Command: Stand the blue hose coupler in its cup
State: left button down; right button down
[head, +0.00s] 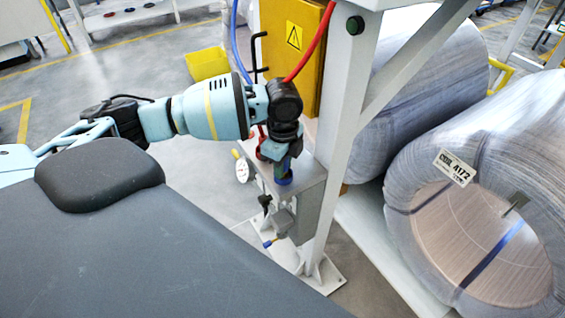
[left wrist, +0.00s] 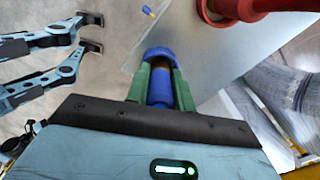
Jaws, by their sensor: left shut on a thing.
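My left gripper (head: 284,167) points down over the grey box on the stand. Its green fingers (left wrist: 159,84) are shut on the blue hose coupler (left wrist: 160,92), which shows between them in the left wrist view. The blue cup (head: 285,180) is directly below the fingertips, and its rim (left wrist: 158,52) shows around the far end of the coupler in the left wrist view. The fingers hide much of the coupler, so I cannot tell how deep it sits.
A red fitting (left wrist: 236,7) stands beside the blue cup on the grey box (head: 310,205). A white post (head: 336,130) rises close to my left gripper. A yellow cabinet (head: 290,45) is behind, with red and blue hoses nearby. Large wrapped coils (head: 425,165) fill the right.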

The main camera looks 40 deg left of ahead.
pick_arm(q)
jog(key=c, duration=1.3)
grip_release()
jog(key=shift+f, duration=0.15)
jog(key=shift+o, duration=0.5)
jog(key=shift+f, duration=0.1)
pick_arm(e)
jog(key=shift+f, duration=0.1)
pick_arm(q)
jog(key=shift+s, duration=0.15)
jog(key=shift+r, duration=0.4)
notch_tip(320, 180, up, 11)
jog(key=shift+r+p, duration=0.1)
jog(key=shift+p, duration=0.3)
jog(key=shift+r, duration=0.75)
pick_arm(e)
jog(key=shift+w+r, duration=0.35)
jog(key=shift+r, duration=0.3)
pick_arm(q)
jog(key=shift+f, duration=0.1)
pick_arm(e)
jog(key=shift+d, duration=0.1)
